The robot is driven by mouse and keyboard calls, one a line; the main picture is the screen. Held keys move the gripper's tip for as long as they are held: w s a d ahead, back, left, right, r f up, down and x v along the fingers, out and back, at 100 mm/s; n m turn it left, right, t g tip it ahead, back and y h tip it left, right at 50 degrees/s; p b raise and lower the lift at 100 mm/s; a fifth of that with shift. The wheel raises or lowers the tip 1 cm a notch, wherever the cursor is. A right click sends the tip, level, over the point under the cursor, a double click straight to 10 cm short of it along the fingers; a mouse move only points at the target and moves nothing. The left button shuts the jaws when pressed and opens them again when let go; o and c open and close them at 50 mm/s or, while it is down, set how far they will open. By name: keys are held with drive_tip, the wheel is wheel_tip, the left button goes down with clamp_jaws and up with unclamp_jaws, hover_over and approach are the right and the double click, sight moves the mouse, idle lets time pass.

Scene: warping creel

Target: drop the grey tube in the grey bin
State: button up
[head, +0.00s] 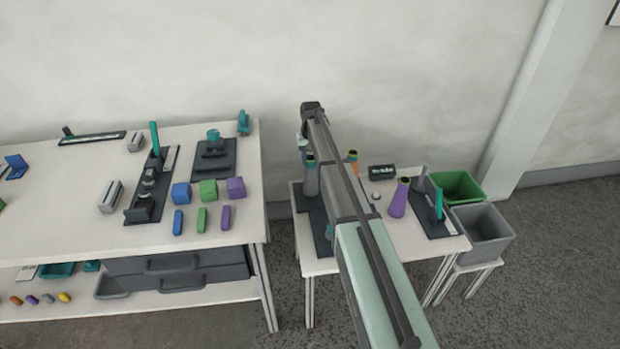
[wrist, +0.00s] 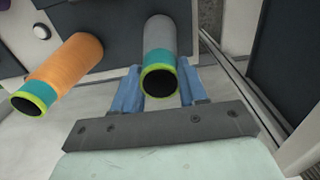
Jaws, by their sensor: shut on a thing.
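The grey tube (wrist: 160,36) has a teal band and a lime rim around its dark open end. In the wrist view it lies between the two blue fingers of my gripper (wrist: 158,84), which is shut on it. In the head view the grey tube (head: 311,181) stands upright at the left of the small table, below the end of my arm; the fingers are hard to make out there. The grey bin (head: 485,252) is open-topped and stands on a low stand at the right of that table, well away from the tube.
An orange tube (wrist: 68,66) is close beside the held tube. A purple tube (head: 399,199) leans on the small table (head: 405,241), near a dark fixture with a green handle (head: 439,204). A green bin (head: 459,184) sits behind the grey bin. A larger bench (head: 70,220) is at left.

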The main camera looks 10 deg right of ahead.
drive_tip(key=shift+r, duration=0.65)
idle(0.4)
drive_tip(key=shift+r, duration=6.9)
wheel_tip(320, 180, up, 3)
